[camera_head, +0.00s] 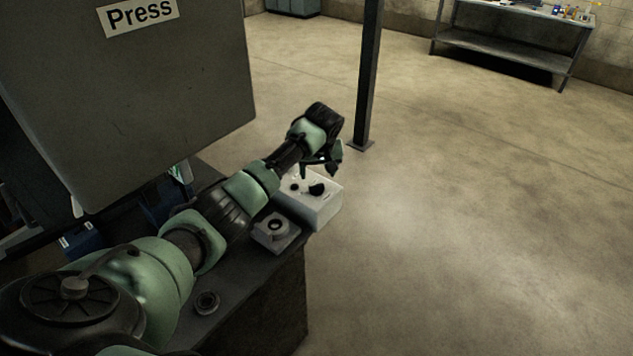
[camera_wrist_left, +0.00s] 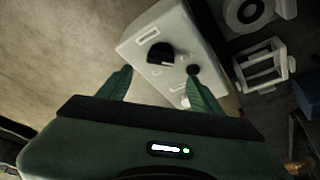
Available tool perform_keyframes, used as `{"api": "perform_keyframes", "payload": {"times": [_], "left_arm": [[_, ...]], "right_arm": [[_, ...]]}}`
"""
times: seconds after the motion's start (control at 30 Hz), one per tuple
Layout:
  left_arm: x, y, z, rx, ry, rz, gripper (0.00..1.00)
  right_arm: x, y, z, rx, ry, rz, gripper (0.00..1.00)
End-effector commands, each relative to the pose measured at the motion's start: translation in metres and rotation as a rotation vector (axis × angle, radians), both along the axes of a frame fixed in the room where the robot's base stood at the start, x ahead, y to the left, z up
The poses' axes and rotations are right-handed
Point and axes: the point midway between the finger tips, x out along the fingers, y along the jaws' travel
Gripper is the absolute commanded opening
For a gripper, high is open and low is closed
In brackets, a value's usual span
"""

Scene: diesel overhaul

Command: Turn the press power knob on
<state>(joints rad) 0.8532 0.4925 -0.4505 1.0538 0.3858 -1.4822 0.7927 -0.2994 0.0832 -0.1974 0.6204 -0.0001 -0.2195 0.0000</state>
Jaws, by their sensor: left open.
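The white control box (camera_head: 318,213) stands at the far right corner of the dark bench. A large black knob (camera_head: 316,189) sits on its top, with smaller dark parts beside it. The box (camera_wrist_left: 130,46) also shows in the left wrist view, with the large knob (camera_wrist_left: 160,53) and a small black button (camera_wrist_left: 193,70). My left gripper (camera_head: 321,168) is open and empty above the box. In the left wrist view its fingertips (camera_wrist_left: 160,70) are apart, with the large knob appearing between and just beyond them; contact cannot be told. My right gripper is not in view.
A grey block with a round dark hole (camera_head: 276,231) and a dark ring (camera_head: 207,302) lie on the bench (camera_head: 262,302). The press panel (camera_head: 140,100) hangs over the left side. A dark post (camera_head: 367,80) stands behind. The floor to the right is clear.

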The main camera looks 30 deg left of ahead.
Motion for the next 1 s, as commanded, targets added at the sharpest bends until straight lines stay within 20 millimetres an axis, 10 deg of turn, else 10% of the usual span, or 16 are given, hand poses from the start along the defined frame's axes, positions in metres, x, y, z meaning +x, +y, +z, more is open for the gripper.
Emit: {"api": "perform_keyframes", "payload": {"times": [0.5, 1.0], "left_arm": [[0.020, 0.016, -0.061, -0.001, 0.001, 0.003, 0.65], [0.022, 0.019, -0.069, -0.001, 0.000, 0.002, 0.57]], "right_arm": [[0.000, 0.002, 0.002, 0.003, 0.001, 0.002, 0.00], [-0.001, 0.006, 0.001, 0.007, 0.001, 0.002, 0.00]]}}
